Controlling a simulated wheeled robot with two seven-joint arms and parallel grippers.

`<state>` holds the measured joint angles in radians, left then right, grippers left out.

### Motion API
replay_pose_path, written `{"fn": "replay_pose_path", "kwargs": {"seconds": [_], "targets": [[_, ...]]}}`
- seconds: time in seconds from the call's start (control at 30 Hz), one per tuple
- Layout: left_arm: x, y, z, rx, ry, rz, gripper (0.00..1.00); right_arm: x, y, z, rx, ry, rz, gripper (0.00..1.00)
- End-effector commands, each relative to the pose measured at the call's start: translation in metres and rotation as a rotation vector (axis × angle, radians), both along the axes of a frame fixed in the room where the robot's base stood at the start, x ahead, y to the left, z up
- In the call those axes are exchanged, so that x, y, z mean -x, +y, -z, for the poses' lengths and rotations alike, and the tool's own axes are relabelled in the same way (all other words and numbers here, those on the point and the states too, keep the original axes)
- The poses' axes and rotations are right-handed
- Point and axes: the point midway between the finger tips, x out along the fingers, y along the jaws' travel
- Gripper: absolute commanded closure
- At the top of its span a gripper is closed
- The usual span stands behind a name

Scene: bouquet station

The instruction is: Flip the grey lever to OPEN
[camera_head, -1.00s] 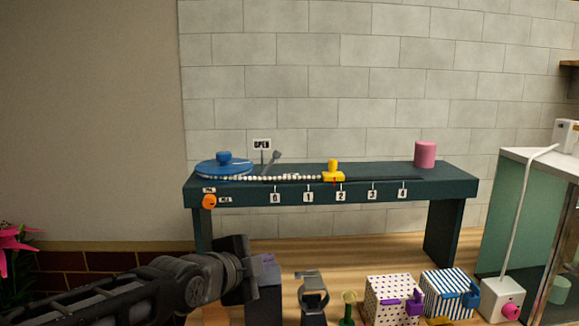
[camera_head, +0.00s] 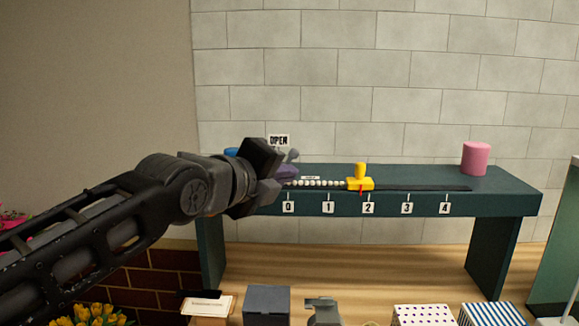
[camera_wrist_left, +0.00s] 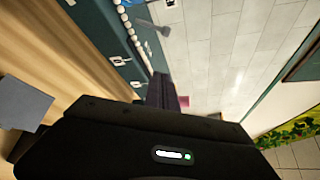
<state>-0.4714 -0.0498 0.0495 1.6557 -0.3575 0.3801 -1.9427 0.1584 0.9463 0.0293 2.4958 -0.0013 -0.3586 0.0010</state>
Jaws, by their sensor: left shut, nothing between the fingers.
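The grey lever (camera_head: 293,155) stands on the dark green bench shelf, beside the OPEN sign (camera_head: 279,140). Its round knob shows, leaning to the right of the sign; its lower part is hidden behind my left gripper. My left gripper (camera_head: 287,172) is shut and empty, its fingertips in front of the lever's base in the head view; I cannot tell if they touch it. In the left wrist view the lever (camera_wrist_left: 162,30) shows beyond the shut fingers (camera_wrist_left: 158,90), apart from them in the picture. My right gripper is not in view.
The shelf (camera_head: 510,200) carries a row of white beads (camera_head: 320,183), a yellow slider (camera_head: 360,183) near mark 2 and a pink cylinder (camera_head: 475,158). The blue disc (camera_head: 232,153) is mostly hidden by my arm. Boxes, including a dark one (camera_head: 267,303), stand below.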

Motion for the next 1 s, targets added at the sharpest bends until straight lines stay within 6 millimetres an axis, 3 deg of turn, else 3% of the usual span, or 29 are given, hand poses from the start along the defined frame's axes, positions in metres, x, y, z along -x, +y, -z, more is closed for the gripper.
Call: {"fn": "replay_pose_path", "kwargs": {"seconds": [0.27, 0.53, 0.7, 1.0], "targets": [[-0.033, -0.018, 0.008, -0.002, 0.003, 0.002, 1.00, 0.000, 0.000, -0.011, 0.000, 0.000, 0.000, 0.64], [-0.081, -0.043, 0.021, -0.001, 0.003, -0.001, 1.00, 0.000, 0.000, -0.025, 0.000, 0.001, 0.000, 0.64], [-0.100, -0.025, 0.012, 0.002, 0.002, -0.006, 1.00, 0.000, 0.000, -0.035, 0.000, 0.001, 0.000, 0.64], [-0.109, -0.017, 0.009, 0.001, 0.000, 0.000, 1.00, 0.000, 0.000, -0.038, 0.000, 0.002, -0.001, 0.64]]}}
